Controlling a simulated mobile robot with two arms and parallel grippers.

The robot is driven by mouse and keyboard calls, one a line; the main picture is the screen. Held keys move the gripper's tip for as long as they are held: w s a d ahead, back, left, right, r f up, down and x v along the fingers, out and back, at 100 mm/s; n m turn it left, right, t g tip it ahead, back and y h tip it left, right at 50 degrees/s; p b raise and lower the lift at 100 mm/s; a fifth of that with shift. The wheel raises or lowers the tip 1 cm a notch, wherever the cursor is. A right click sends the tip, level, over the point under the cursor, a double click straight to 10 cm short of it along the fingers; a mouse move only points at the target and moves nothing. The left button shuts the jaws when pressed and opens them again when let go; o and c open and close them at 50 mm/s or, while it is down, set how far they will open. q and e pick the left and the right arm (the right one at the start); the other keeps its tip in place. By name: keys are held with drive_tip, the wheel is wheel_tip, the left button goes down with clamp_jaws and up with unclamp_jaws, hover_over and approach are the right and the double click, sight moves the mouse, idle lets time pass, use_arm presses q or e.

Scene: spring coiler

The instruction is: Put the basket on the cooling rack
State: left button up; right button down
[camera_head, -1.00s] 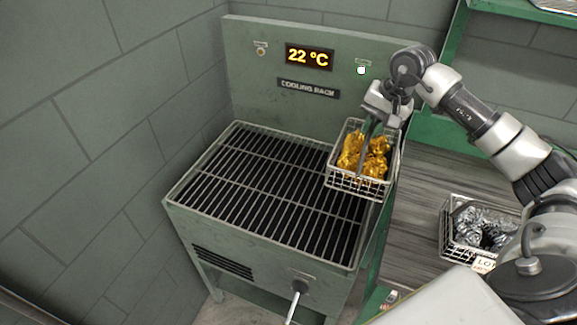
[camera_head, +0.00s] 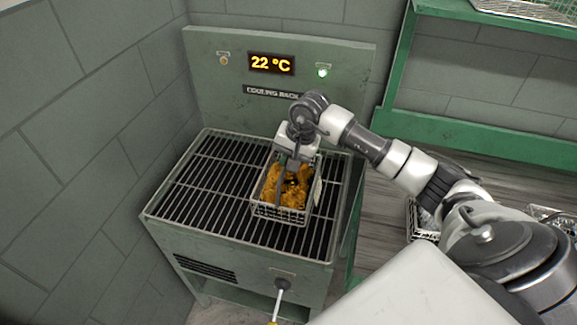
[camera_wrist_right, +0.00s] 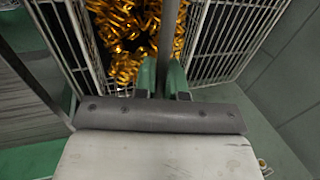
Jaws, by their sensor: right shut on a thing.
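The wire basket (camera_head: 284,212) holds golden-orange coils and is over the middle-right of the cooling rack (camera_head: 215,180), a green stand with a dark slatted grate. Whether the basket touches the grate or hangs just above it, I cannot tell. My right gripper (camera_head: 293,165) is shut on the basket's handle from above. In the right wrist view, the green fingertips (camera_wrist_right: 165,78) close on the grey handle bar, with the basket (camera_wrist_right: 235,40) and shiny golden coils beyond. My left gripper is not in view.
The rack's back panel has a 22 °C display (camera_head: 272,64) and a lit green lamp (camera_head: 322,72). A lever (camera_head: 279,300) sticks out at the front. Other wire baskets (camera_head: 422,218) stand on the right, partly behind my arm. Bare grate lies left of the held basket.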

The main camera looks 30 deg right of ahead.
sight(285, 177)
wheel_tip(285, 177, down, 3)
drive_tip(key=shift+f+p, duration=0.1)
drive_tip(key=shift+p, duration=0.4)
drive_tip(key=shift+f, duration=0.1)
drive_tip(key=c, duration=1.2)
unclamp_jaws()
drive_tip(key=shift+s, duration=0.1)
